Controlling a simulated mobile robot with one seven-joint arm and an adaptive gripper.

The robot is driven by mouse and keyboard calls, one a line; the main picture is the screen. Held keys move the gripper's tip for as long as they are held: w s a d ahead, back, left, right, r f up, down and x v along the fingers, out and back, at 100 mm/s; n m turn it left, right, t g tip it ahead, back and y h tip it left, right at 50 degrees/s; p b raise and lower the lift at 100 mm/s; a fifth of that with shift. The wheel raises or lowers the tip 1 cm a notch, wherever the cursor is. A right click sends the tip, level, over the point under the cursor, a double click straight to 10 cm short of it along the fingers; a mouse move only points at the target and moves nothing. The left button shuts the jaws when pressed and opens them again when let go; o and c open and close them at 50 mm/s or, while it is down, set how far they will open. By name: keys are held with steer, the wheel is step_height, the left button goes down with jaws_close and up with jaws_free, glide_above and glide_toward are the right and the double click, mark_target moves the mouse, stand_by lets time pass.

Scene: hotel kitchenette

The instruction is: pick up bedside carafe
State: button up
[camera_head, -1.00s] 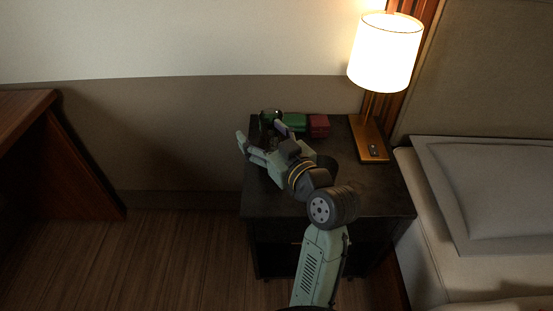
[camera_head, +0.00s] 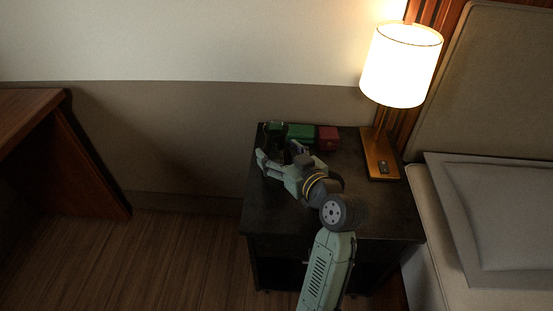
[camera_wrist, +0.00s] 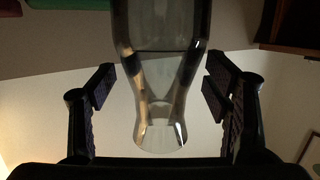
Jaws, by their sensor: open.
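The bedside carafe is a clear, dark-tinted glass vessel (camera_wrist: 160,60) with a narrowed waist and a flared end. In the wrist view it fills the middle, between my two dark finger pads, with visible gaps on both sides. In the head view the carafe (camera_head: 272,132) is small and dark at the back left of the black nightstand (camera_head: 375,215), partly hidden by my gripper. My gripper (camera_head: 280,154) is open, its fingers pointing toward the carafe. My gripper also shows in the wrist view (camera_wrist: 158,92), holding nothing.
A green box (camera_head: 300,131) and a red box (camera_head: 328,137) sit just right of the carafe. A lit lamp (camera_head: 401,65) stands on the nightstand's right. A bed (camera_head: 500,210) is at right and a wooden desk (camera_head: 35,115) at left. The nightstand's front top is clear.

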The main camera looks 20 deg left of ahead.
steer(key=p+x, duration=0.1)
steer(key=x, duration=0.4)
steer(key=shift+w+a+f, duration=0.2)
steer(key=shift+c, duration=0.2)
jaws_close()
steer(key=shift+r, duration=0.1)
stand_by(0.5)
